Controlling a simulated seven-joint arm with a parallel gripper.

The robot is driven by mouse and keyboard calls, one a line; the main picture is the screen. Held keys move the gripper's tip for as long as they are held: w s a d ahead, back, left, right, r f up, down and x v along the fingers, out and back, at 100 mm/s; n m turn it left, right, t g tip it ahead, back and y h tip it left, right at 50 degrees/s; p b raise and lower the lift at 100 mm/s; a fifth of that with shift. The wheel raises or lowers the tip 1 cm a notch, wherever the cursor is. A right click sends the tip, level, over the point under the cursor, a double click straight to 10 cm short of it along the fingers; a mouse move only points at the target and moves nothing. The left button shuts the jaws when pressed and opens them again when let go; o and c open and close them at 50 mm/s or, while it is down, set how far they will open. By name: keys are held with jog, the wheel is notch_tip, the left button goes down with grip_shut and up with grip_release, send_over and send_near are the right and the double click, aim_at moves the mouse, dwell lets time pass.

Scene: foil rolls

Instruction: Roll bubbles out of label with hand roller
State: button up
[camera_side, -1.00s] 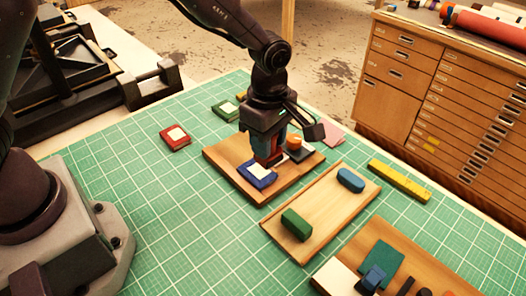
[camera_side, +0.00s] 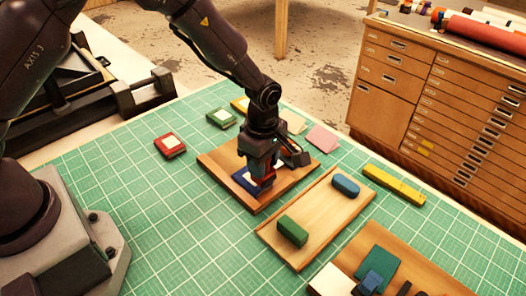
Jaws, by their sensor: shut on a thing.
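A blue block (camera_side: 241,183) with a white label (camera_side: 251,171) lies on the left wooden board (camera_side: 222,166). My gripper (camera_side: 262,169) points down over the block's right part. It is shut on a small tool with some red showing between the fingers, which looks like the hand roller. The fingers hide most of the tool and part of the label. I cannot tell whether the roller touches the label, and no bubbles can be made out.
A red block (camera_side: 170,146) and a green block (camera_side: 220,118) lie behind left. A yellow bar (camera_side: 393,185) lies right. The mat at front left is clear.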

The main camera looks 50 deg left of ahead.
jog(key=shift+f, duration=0.65)
jog(key=shift+a+f, duration=0.15)
jog(key=shift+a, duration=0.2)
jog(key=shift+a+f, duration=0.1)
jog(key=shift+a, duration=2.55)
jog(key=shift+d, duration=2.9)
jog(key=shift+d+r, duration=0.1)
jog(key=shift+r, duration=4)
